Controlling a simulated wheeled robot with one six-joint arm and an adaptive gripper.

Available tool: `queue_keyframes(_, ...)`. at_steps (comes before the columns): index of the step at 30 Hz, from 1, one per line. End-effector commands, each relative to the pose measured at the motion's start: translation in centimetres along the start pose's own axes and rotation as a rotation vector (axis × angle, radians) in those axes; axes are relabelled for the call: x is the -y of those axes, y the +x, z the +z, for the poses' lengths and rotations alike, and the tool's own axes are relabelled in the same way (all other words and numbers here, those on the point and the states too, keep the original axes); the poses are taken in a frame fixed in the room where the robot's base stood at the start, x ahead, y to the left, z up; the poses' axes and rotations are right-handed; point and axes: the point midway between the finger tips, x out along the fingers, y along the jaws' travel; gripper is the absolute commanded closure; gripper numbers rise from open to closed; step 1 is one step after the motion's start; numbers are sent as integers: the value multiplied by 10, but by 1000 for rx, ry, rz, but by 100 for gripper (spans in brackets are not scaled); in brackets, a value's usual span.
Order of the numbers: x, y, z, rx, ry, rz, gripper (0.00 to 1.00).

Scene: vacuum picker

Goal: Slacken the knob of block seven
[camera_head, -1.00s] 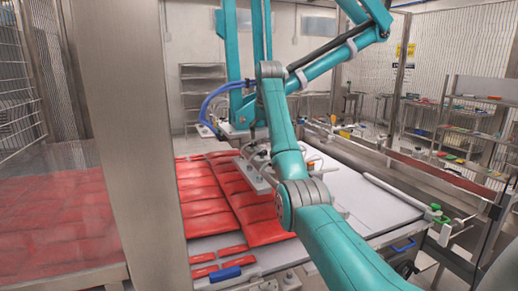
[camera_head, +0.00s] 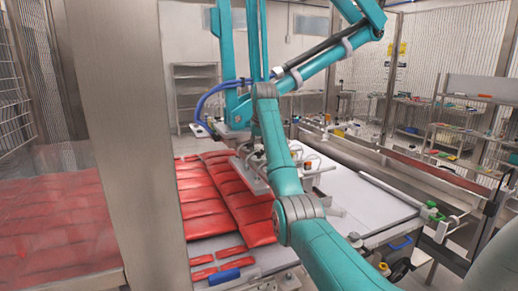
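A light metal plate with fittings (camera_head: 257,178) lies over the red packs near the middle of the table. It is partly hidden by the teal arm crossing in front. A small orange-topped piece (camera_head: 308,166) shows just right of the arm. I cannot make out any numbers, so I cannot tell which block is seven or see its knob clearly. My gripper does not show; the near teal arm (camera_head: 285,180), which looks like mine, hides what lies behind it.
Red packs (camera_head: 205,208) cover the table's left half; its white right half (camera_head: 365,205) is mostly bare. A metal post (camera_head: 130,150) stands close on the left. A blue-handled item (camera_head: 224,276) lies at the front edge. A green-ended bar (camera_head: 430,212) runs along the right side.

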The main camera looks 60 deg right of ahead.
Motion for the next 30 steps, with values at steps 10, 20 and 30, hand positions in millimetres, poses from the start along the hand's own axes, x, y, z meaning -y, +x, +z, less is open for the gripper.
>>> queue_keyframes(10,0,0,0,1,-14,-6,92)
queue_keyframes(20,-2,0,0,1,-161,-67,92)
queue_keyframes(30,-5,0,-1,2,-450,-187,92)
